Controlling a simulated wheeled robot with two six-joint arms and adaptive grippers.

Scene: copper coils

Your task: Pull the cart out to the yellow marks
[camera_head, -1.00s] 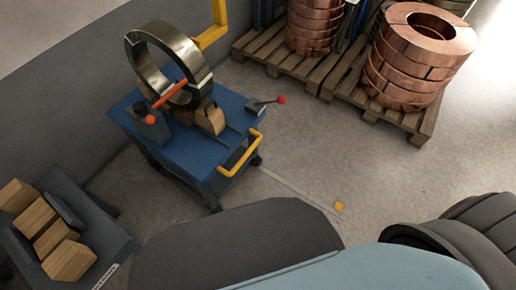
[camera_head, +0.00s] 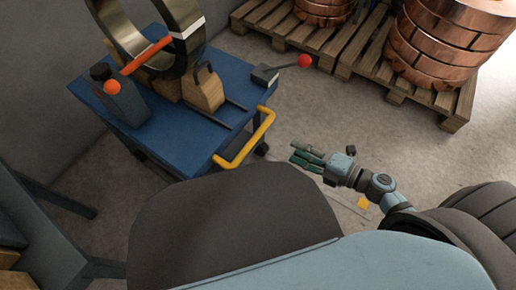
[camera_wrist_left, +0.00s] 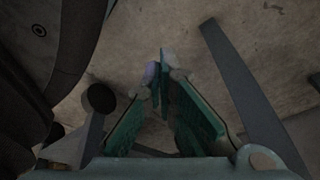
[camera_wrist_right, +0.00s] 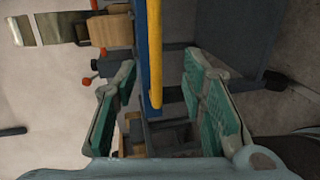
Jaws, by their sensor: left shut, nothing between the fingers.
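The blue cart (camera_head: 195,125) stands by the grey wall, with a yellow handle (camera_head: 247,140) on its near right side. A small yellow mark (camera_head: 362,203) lies on the floor to its right. My right gripper (camera_head: 300,157) is open, just right of the handle in the head view. In the right wrist view, the handle (camera_wrist_right: 155,60) runs between the spread fingers of my right gripper (camera_wrist_right: 160,72), touching neither. My left gripper (camera_wrist_left: 161,72) is shut and empty over the floor in the left wrist view. It is outside the head view.
The cart carries a large metal ring (camera_head: 150,35), wooden blocks (camera_head: 203,90) and a red-knobbed lever (camera_head: 285,70). Wooden pallets (camera_head: 340,55) with copper coils (camera_head: 445,50) stand at the back right. A dark stand (camera_head: 45,235) is at the left. Floor right of the cart is clear.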

